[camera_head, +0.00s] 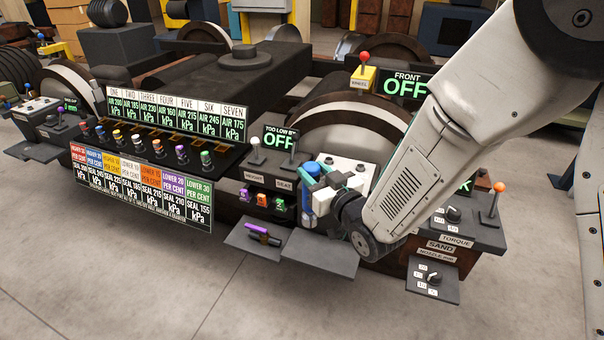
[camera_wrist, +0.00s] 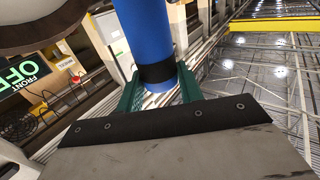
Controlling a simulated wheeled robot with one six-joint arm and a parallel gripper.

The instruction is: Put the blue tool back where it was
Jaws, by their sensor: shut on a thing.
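The blue tool (camera_head: 322,202) is a blue cylinder in the middle of the head view. My gripper (camera_head: 324,180), with teal fingers, is shut on it beside a white panel. In the wrist view the tool (camera_wrist: 145,35) rises away from my gripper (camera_wrist: 160,88), with a black band near its lower end between the fingers. The two grey trays (camera_head: 320,254) lie below and to the left of my gripper. A purple tool and a dark one (camera_head: 262,236) lie on the left tray. I cannot tell whether the blue tool touches the panel.
A white panel with dark knobs (camera_head: 352,168) stands right behind my gripper. A row of coloured levers (camera_head: 150,143) and a seal chart (camera_head: 150,192) are to the left. A torque and sand panel (camera_head: 458,240) is at the right. The floor in front is clear.

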